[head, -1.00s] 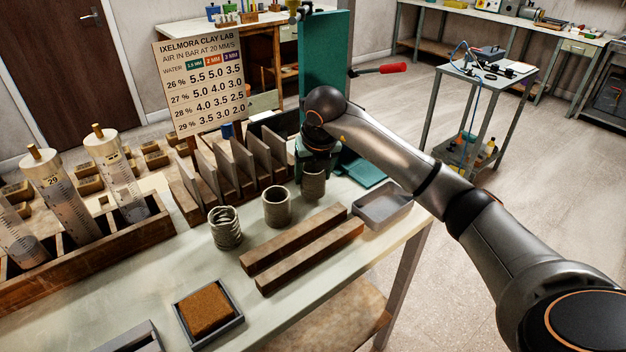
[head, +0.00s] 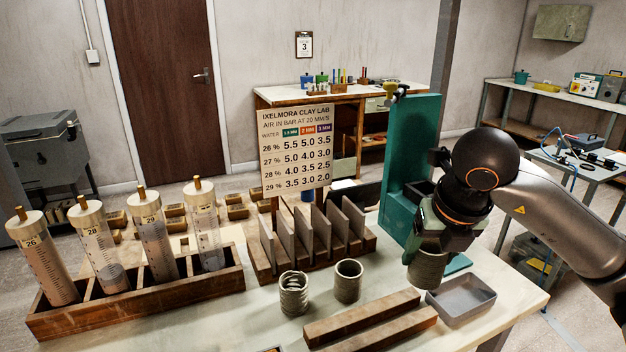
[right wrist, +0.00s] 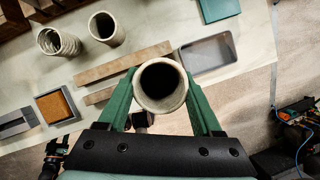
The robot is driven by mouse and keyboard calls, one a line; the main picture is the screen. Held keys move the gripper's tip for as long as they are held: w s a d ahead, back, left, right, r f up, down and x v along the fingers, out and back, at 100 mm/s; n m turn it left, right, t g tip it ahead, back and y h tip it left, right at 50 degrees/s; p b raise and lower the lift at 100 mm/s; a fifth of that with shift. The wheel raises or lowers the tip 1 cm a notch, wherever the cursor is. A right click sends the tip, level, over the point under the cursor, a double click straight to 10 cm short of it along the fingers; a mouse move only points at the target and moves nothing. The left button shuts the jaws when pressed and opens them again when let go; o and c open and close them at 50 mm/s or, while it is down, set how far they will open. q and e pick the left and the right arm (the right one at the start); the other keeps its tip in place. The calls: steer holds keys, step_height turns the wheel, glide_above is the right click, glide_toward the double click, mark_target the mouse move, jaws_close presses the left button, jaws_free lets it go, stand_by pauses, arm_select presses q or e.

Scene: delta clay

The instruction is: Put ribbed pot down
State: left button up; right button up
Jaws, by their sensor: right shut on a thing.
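My right gripper (head: 428,250) is shut on a grey-brown pot with faint ribs, the ribbed pot (head: 427,271). The pot hangs upright below the fingers, just behind and left of the grey tray. In the right wrist view the pot's round open mouth (right wrist: 161,84) sits between the two green fingers. I cannot tell whether its base touches the table (head: 250,325).
A coiled pot (head: 293,293) and a smoother pot (head: 348,281) stand left of the held pot. Two wooden bars (head: 365,318) lie in front. The empty grey tray (head: 462,300) is at right, and a teal press (head: 408,165) stands behind.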

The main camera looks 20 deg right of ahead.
steer(key=n, duration=0.2)
steer(key=a+f+n+y, duration=0.1)
steer(key=shift+a+n+y+p, duration=0.1)
steer(key=shift+n+y+p, duration=0.2)
steer(key=shift+n+p, duration=0.1)
steer(key=a+f+n+g+y+p, duration=0.1)
steer(key=a+n, duration=0.1)
steer(key=n, duration=0.5)
steer(key=s+a+f+n+g+y, duration=0.1)
steer(key=a+f+n+g+y, duration=0.1)
steer(key=n, duration=0.5)
steer(key=a+f+n+g+y+p, duration=0.1)
steer(key=a+n+g, duration=0.1)
steer(key=n, duration=0.5)
steer(key=shift+s+a+f+p, duration=0.25)
steer(key=shift+a+f+p, duration=0.05)
steer(key=shift+a+f, duration=0.1)
steer(key=s+a+n+g+h, duration=0.1)
steer(key=n, duration=0.4)
steer(key=a+f+n+g+h+p, duration=0.1)
steer(key=n, duration=0.4)
steer(key=s+a+f+n+g+h, duration=0.1)
steer(key=a+n+h, duration=0.1)
steer(key=n, duration=0.3)
steer(key=shift+s+f+g+p, duration=0.15)
steer(key=shift+s+g+p, duration=0.15)
steer(key=shift+p, duration=0.1)
